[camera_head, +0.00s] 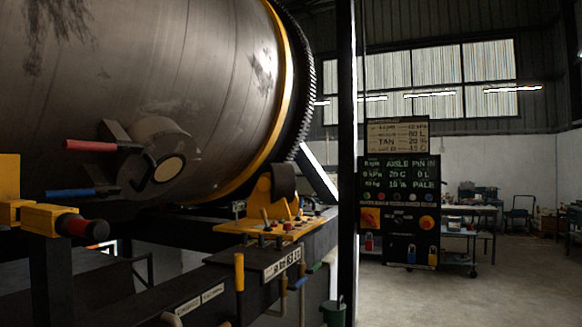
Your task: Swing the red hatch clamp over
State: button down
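The red hatch clamp (90,146) shows at the left as a red-handled lever on the side of the big grey drum (215,70). Its handle points left and lies nearly level. Its dark inner end reaches a bracket beside the round hatch (158,150), which has a tan disc in its middle. A similar lever with a blue handle (70,193) sits lower, also pointing left. I cannot tell how tightly either lever sits. I see no part that is clearly my gripper.
Yellow blocks with a dark, red-ended part (85,227) stand at the lower left. A dark rail with an upright yellow handle (239,272) runs below the drum. A dark post (346,160) stands mid-view. A control panel (400,210) is behind it.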

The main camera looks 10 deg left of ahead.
aim_at(125, 150)
jog(key=u, duration=1.55)
jog(key=k, duration=0.4)
jog(key=u, duration=1)
jog(key=i, duration=1.15)
jog(key=z, duration=0.65)
